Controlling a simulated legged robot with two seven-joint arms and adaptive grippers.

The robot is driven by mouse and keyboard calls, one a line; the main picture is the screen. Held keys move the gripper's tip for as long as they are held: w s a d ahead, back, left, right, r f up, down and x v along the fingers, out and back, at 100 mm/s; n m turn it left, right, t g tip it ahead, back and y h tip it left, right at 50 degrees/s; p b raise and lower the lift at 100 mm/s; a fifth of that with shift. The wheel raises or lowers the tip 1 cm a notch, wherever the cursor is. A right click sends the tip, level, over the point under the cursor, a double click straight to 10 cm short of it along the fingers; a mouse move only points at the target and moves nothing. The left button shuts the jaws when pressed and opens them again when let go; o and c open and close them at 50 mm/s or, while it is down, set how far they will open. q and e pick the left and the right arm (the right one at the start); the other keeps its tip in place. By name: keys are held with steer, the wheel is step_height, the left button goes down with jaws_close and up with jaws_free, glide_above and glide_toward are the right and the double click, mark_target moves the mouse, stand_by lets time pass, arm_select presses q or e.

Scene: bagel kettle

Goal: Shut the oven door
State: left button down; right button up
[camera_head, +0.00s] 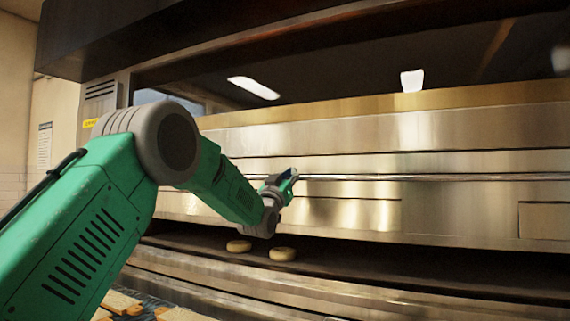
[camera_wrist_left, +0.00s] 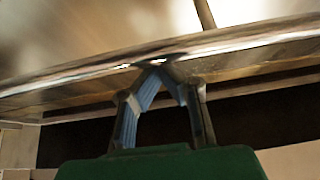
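The oven door (camera_head: 345,211) is a wide, shiny steel panel with a long horizontal handle bar (camera_head: 430,177) across it. Below the door a dark gap shows the oven deck (camera_head: 350,268), with two pale bagels (camera_head: 283,254) on it. My left gripper (camera_head: 291,174) is at the left part of the handle bar. In the left wrist view its two fingers (camera_wrist_left: 160,71) converge and their tips meet at the bar's near edge (camera_wrist_left: 80,72). The fingers look shut, with nothing clearly between them. My right gripper is not in view.
A dark hood (camera_head: 110,35) overhangs the oven's upper left. Pale boards (camera_head: 118,302) lie at the bottom left, close below my left arm. A wall (camera_head: 15,110) stands at the far left. The space before the door's right half is clear.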

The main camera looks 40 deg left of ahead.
arm_select(q)
steer(key=f+b, duration=0.8)
steer(key=f, duration=0.8)
steer(key=shift+w, duration=0.2)
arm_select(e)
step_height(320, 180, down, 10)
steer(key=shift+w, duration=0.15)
arm_select(q)
steer(key=shift+f, duration=0.15)
steer(key=s+d, duration=0.2)
steer(key=s, duration=0.7)
steer(key=shift+f+p, duration=0.2)
steer(key=shift+p, duration=0.15)
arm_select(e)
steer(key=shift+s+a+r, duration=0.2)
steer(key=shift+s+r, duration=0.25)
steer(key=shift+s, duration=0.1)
